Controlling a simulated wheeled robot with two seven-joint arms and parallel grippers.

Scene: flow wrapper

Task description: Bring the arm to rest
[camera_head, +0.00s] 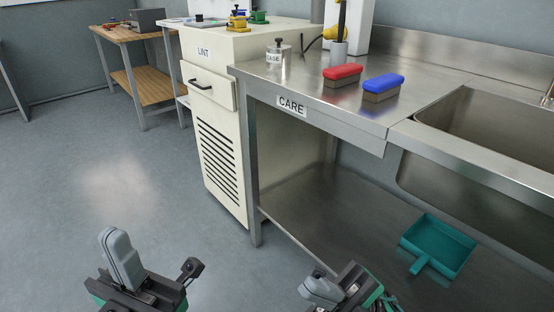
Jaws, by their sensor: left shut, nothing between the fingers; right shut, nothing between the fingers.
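My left gripper (150,270) is at the bottom left of the head view, over the grey floor. It is shut and holds nothing. My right gripper (335,285) is at the bottom centre, in front of the steel bench. It is shut and empty, and its lower part is cut off by the picture's edge. Both grippers are apart from the furniture in the picture.
A steel bench (300,92) marked CARE carries a red brush (342,73) and a blue brush (384,84). A sink (490,125) is at the right. A teal dustpan (437,245) lies on the lower shelf. A cream cabinet (212,130) stands left; open floor (110,190) lies beyond.

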